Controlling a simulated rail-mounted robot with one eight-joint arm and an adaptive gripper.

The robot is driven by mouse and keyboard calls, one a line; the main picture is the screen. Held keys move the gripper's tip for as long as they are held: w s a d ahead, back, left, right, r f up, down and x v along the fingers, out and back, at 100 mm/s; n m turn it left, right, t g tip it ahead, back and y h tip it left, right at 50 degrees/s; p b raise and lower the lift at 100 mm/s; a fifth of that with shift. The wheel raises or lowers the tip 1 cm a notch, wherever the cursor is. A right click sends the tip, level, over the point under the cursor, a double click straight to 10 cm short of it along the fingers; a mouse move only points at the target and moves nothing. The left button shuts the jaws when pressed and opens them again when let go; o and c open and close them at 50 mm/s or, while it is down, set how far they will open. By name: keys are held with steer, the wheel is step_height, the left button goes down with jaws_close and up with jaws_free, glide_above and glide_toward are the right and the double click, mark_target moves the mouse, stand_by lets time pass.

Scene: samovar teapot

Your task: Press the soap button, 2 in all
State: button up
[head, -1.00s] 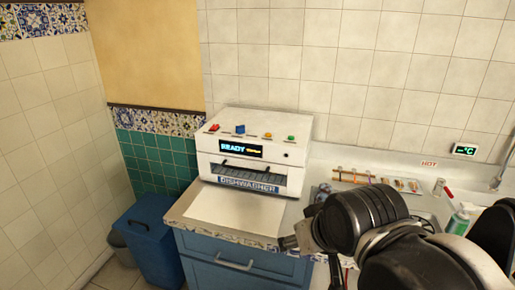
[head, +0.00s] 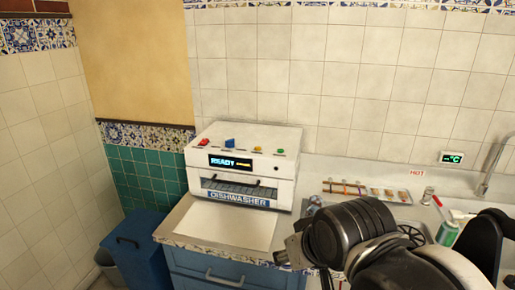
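A white dishwasher (head: 283,180) with a "DISHWASHER" label stands on the counter, left of centre in the head view. Its display (head: 230,162) reads READY, with a smaller yellow word beside it. Along its top sit a red button (head: 204,142), a blue button (head: 230,143), an orange button (head: 255,149) and a green button (head: 281,151). No soap label is readable, so I cannot tell which is the soap button. My gripper (head: 283,257) is low, right of and in front of the dishwasher, apart from the buttons. Its fingers are mostly hidden by my arm.
A white sheet or mat (head: 222,232) lies on the counter before the dishwasher. To the right are a tray of small items (head: 365,190), a green bottle (head: 447,233) and a tap (head: 492,165). A blue bin (head: 145,250) stands on the floor at left. Space above the dishwasher is clear.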

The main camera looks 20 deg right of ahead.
jaws_close()
stand_by(1.1)
